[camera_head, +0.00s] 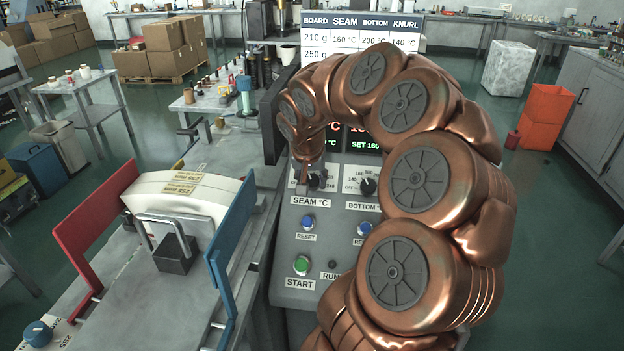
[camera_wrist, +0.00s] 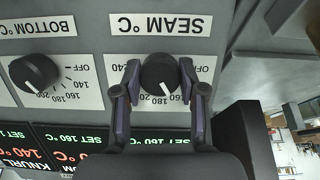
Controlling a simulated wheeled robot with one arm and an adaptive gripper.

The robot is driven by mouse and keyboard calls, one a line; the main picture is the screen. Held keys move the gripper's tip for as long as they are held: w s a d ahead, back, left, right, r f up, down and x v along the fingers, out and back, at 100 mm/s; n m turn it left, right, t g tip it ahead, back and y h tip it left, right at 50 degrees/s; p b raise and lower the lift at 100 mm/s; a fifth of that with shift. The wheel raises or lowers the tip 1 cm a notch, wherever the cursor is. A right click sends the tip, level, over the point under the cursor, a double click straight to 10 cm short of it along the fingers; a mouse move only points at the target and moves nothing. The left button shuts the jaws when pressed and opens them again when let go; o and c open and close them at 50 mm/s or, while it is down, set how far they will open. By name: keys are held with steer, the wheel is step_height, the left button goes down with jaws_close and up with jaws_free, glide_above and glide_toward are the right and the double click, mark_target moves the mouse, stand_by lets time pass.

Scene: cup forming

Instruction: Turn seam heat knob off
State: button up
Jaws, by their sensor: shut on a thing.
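In the head view the seam knob (camera_head: 316,182) is partly covered by my gripper (camera_head: 308,184). The right finger in the wrist view hides part of the scale.
The bottom heat knob (camera_head: 367,186) is close beside the seam knob. Blue reset buttons (camera_head: 308,222) and a green start button (camera_head: 302,265) are below. Lit displays (camera_wrist: 100,148) show set values of 160 °C. A board stack (camera_head: 180,195) stands at left between red and blue guides.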

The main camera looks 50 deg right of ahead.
steer(key=c, duration=0.5)
steer(key=shift+w+f+n+g+b, duration=0.1)
steer(key=shift+n+g+b, duration=0.2)
steer(key=shift+n+b, duration=0.7)
steer(key=n+b, duration=0.1)
steer(key=n, duration=0.1)
steer(key=shift+n+h, duration=0.3)
steer(key=shift+h, duration=0.1)
steer(key=n, duration=0.3)
steer(key=shift+a+g+h, duration=0.1)
steer(key=shift+g+h, duration=0.2)
steer(key=shift+h, duration=0.1)
steer(key=shift+n+h, duration=0.3)
steer(key=shift+n, duration=1.3)
